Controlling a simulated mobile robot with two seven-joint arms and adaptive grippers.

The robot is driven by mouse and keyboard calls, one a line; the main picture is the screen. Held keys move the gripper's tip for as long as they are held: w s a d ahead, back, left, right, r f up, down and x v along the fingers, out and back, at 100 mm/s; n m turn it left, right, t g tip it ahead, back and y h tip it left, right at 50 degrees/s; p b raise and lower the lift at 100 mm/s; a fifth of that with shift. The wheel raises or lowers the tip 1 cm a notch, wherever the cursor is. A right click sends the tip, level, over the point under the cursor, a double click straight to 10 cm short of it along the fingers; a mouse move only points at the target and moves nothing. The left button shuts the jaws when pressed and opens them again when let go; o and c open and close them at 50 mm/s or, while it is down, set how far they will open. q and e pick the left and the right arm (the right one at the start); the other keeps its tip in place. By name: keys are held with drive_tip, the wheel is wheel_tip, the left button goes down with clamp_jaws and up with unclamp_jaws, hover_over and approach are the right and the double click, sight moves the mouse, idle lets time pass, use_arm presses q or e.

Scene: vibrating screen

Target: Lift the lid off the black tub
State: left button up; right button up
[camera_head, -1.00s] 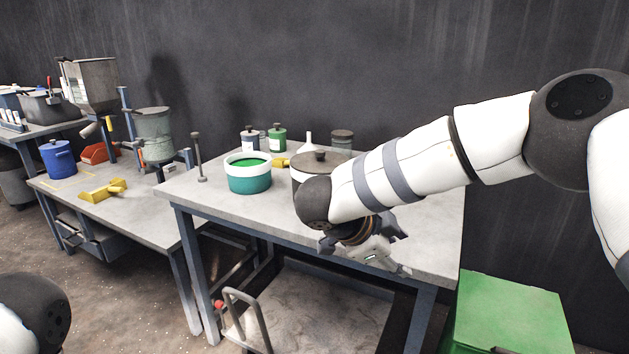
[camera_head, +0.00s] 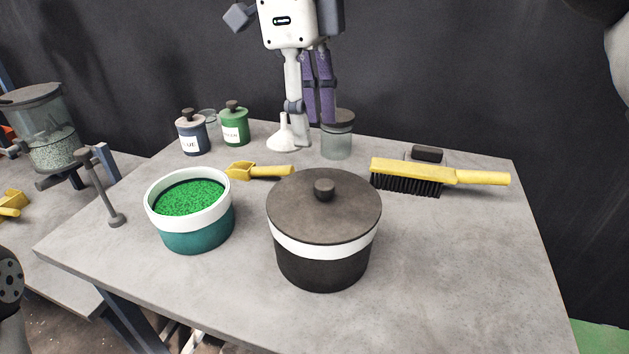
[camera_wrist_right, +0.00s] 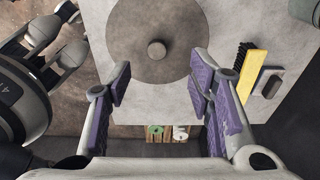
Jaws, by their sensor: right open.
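The black tub (camera_head: 322,265) stands upright on the table, with a white band around its top. Its dark round lid (camera_head: 300,210) with a knob (camera_head: 324,188) is on it. In the right wrist view, the lid (camera_wrist_right: 130,60) and its knob (camera_wrist_right: 156,49) show beyond my fingertips. My right gripper (camera_head: 316,118) points down, open and empty, above and apart from the lid. Its purple pads (camera_wrist_right: 158,85) are spread wide in the wrist view. Grey links at the wrist view's left seem to be my left arm; its jaw state is unclear.
A teal tub (camera_head: 195,238) of green granules stands left of the black tub. A yellow scoop (camera_head: 260,172), a yellow brush (camera_head: 440,175), a blue jar (camera_head: 192,135), a green jar (camera_head: 235,128) and a clear jar (camera_head: 337,145) lie behind. The table's front right (camera_head: 450,270) is clear.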

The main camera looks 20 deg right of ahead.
sight(323, 183)
drive_tip(key=f, duration=0.3)
drive_tip(key=s+d+f, duration=0.1)
drive_tip(key=f, duration=0.5)
drive_tip(key=shift+s+d, duration=0.15)
drive_tip(key=shift+s, duration=0.15)
drive_tip(key=shift+f, duration=0.35)
drive_tip(key=shift+w, duration=0.1)
clamp_jaws()
